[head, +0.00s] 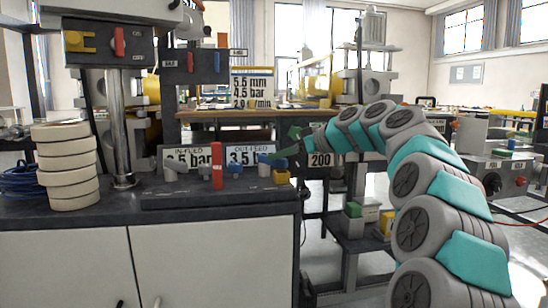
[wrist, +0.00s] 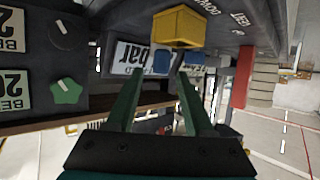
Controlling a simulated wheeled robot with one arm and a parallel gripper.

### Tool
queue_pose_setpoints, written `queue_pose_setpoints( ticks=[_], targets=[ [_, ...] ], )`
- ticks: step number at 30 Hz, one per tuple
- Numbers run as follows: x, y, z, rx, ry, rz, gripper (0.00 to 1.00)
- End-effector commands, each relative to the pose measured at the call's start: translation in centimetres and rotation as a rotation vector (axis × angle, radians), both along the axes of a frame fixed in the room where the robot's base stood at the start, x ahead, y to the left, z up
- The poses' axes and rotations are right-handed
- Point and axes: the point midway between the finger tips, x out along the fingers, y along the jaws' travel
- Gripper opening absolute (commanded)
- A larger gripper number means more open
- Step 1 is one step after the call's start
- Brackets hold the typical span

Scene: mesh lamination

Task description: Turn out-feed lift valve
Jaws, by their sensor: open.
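A yellow valve handle (head: 281,177) stands at the right end of the dark control panel, near the OUT FEED sign (head: 248,154). In the wrist view, which looks upside down, the yellow handle (wrist: 178,26) is beyond my fingertips, beside lettering that seems to read DOWN and LIFT. My gripper (head: 291,150), with green fingers, is at the panel's right end, close to the handle. In the wrist view my gripper (wrist: 158,80) is open and empty, and its fingers appear apart from the handle. Blue knobs (wrist: 161,62) show between and beyond the fingertips.
A red lever (head: 217,166) stands on the panel left of the yellow handle. A stack of tape rolls (head: 68,166) sits at the bench's left. Another yellow handle (head: 76,41) is on the upper left box. A 200 sign (head: 320,160) and green knob (wrist: 66,91) are near my gripper.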

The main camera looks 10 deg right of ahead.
Motion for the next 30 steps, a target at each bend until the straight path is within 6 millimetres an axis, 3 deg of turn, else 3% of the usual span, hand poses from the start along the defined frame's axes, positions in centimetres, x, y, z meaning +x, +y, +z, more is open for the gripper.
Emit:
queue_pose_setpoints(
  ticks=[6,15,30],
  targets=[
    [2.1,1.7,-1.3,0.000,0.004,0.001,0.53],
    [2.4,1.9,-1.4,0.000,0.001,0.000,0.53],
    [2.3,1.9,-1.3,0.000,0.001,0.000,0.00]
  ],
)
